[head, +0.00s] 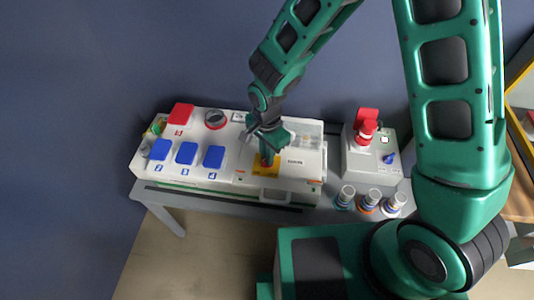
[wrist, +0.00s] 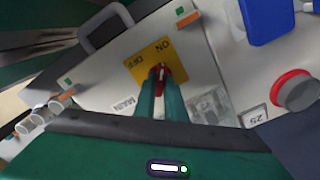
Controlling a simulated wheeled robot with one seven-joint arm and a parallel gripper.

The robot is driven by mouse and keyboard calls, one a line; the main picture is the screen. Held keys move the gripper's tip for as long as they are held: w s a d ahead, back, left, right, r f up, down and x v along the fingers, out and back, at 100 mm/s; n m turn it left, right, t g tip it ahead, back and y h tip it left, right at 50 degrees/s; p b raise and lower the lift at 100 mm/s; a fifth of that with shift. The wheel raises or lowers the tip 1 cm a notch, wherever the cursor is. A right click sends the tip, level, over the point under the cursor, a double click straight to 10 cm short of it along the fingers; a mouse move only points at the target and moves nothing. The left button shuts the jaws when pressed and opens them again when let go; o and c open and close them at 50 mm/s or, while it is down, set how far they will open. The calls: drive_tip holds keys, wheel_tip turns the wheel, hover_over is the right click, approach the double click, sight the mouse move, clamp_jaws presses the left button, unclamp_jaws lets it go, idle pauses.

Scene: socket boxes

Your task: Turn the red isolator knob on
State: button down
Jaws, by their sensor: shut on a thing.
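The red isolator knob (wrist: 161,73) sits on a yellow plate (wrist: 170,56) marked ON and OFF. In the wrist view my gripper (wrist: 161,88) has its two fingers closed around the knob, and they hide its lower part. The knob's pointer looks roughly between the two words, but its exact angle is hard to tell. In the head view my gripper (head: 266,158) reaches straight down to the yellow plate (head: 265,171) on the white box (head: 225,178), and the knob is mostly hidden there.
Left of the plate are blue covers (head: 186,153) and a red cover (head: 180,114), with a round dial (head: 215,119) behind. A grey box (head: 371,160) with a red plug (head: 366,131) stands at the right. Several ringed cylinders (head: 369,200) stand in front of it.

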drive_tip(key=shift+w+m, duration=0.1)
drive_tip(key=shift+m, duration=0.8)
drive_tip(key=c, duration=1.8)
unclamp_jaws()
wheel_tip(320, 180, up, 11)
drive_tip(key=shift+f, duration=0.1)
